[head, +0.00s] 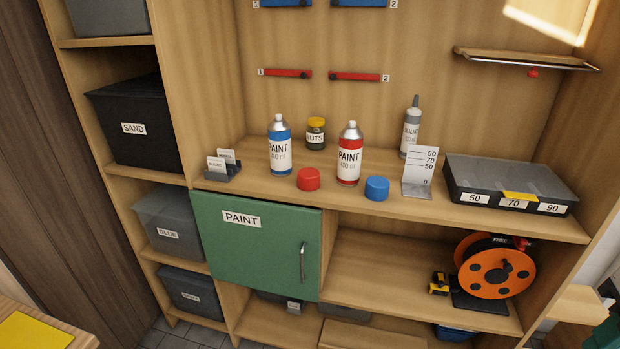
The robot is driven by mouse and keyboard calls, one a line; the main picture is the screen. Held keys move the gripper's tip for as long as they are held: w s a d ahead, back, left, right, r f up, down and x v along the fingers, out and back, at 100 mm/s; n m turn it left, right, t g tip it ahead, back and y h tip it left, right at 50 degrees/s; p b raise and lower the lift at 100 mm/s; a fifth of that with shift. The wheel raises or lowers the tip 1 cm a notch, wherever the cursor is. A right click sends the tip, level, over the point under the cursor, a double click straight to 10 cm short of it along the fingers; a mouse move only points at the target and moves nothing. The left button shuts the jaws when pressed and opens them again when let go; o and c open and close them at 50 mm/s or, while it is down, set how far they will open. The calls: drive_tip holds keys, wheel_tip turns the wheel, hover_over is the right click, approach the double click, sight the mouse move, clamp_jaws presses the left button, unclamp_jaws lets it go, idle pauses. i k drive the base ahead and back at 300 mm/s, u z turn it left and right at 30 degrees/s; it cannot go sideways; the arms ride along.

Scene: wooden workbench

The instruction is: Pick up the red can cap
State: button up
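The red can cap (308,179) sits on the wooden workbench top (255,190) near its front edge. It stands in front of and between the blue paint can (280,150) and the red paint can (349,158), apart from both. A blue can cap (377,188) sits to the right, in front of the red paint can. Both paint cans stand upright with bare silver tops. My gripper is not visible in the head view.
A jar labelled nuts (316,134) and a sealant bottle (411,130) stand behind. A card holder (223,168) is at left, a white scale stand (420,172) and grey case (510,183) at right. A green paint door (258,248) is below, closed.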

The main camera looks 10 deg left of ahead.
sight(308, 178)
drive_tip(key=k, duration=0.65)
drive_tip(key=u, duration=0.9)
drive_tip(key=i, duration=1.75)
drive_tip(key=z, duration=0.85)
